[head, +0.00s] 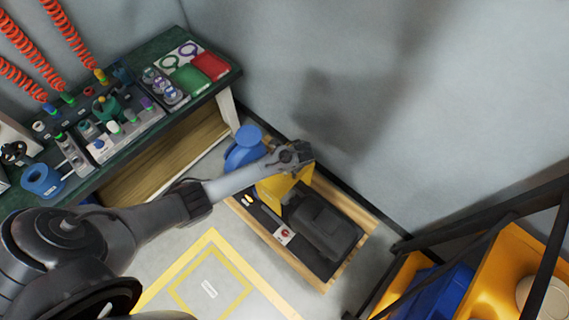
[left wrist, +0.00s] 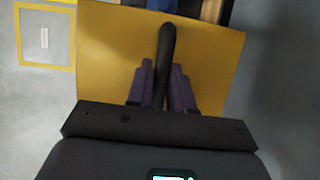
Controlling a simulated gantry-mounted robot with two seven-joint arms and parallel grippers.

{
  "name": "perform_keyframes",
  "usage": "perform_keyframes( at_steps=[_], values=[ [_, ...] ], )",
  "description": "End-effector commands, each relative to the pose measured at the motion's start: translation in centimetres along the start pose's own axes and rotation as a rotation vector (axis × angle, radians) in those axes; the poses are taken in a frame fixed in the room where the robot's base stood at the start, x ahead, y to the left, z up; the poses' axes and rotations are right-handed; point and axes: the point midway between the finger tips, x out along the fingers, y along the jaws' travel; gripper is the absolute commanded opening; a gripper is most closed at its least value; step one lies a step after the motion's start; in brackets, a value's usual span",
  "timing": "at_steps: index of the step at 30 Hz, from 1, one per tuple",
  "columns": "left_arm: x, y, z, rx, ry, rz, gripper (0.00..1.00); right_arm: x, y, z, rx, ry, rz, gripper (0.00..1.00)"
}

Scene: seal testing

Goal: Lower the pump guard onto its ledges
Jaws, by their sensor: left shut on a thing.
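The yellow pump guard (head: 270,191) is over the pump unit, between the blue pump (head: 243,150) and the dark motor (head: 322,228). My left gripper (head: 294,156) is above the guard, at its top. In the left wrist view the guard (left wrist: 110,55) is a wide yellow sheet with a black handle (left wrist: 167,45). My left gripper's purple-grey fingers (left wrist: 166,85) are shut on this handle from both sides. The ledges are hidden, and I cannot tell whether the guard touches them. My right gripper is not in view.
The pump unit stands on a wooden pallet (head: 280,252) close to the grey wall. A green-topped workbench (head: 148,138) with seal parts is at left. Yellow bins (head: 497,278) in a dark rack are at lower right. Floor with yellow marking (head: 208,265) is clear in front.

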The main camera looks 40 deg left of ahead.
Motion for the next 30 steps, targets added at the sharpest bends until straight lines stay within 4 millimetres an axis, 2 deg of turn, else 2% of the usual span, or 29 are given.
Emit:
perform_keyframes(
  at_steps=[12,30],
  values=[
    [1.8,-0.2,-0.8,-0.002,0.0,-0.003,0.0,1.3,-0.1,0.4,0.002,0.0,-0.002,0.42],
    [2.1,-0.1,-0.9,-0.002,0.0,-0.003,0.0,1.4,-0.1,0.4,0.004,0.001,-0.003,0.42]
  ],
)
